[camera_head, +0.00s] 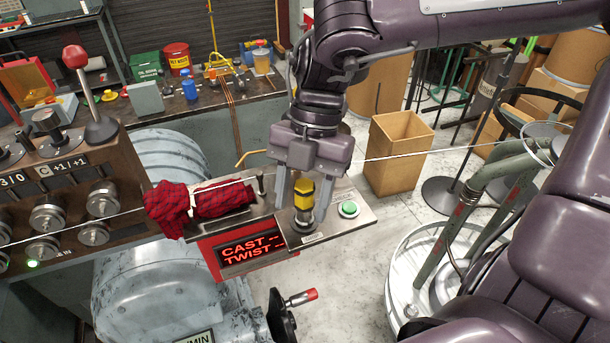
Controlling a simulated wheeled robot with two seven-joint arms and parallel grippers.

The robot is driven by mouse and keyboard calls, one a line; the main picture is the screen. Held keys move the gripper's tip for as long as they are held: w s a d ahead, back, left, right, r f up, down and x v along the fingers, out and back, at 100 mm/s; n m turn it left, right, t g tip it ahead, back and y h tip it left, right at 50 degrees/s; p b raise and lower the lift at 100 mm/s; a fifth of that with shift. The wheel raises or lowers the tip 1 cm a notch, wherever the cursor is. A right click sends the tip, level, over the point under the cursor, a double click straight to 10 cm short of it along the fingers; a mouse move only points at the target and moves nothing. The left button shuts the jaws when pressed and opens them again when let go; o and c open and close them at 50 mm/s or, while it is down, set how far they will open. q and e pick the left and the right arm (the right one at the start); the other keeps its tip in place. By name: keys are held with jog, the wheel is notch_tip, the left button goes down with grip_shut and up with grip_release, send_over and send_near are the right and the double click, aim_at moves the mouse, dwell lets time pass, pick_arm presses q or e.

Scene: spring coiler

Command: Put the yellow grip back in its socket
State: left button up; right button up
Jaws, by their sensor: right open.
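The yellow grip (303,190) with dark bands stands roughly upright at the metal plate (365,216) on the machine. Its lower end is at a dark round fitting, likely its socket (300,224); I cannot tell how deep it sits. My right gripper (302,212) points down from above, with one finger on each side of the grip. It is open, and I cannot tell whether either finger touches the grip. My left gripper is not in view.
A green button (349,208) sits on the plate just right of the gripper. A red plaid cloth (205,200) lies to the left. A red display (250,250) is below the plate. A thin wire (420,154) crosses behind the gripper. A red-knobbed lever (86,85) stands at left.

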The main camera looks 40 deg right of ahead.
jog(key=shift+w+d+r, duration=0.15)
jog(key=shift+r, duration=0.35)
jog(key=v, duration=1.1)
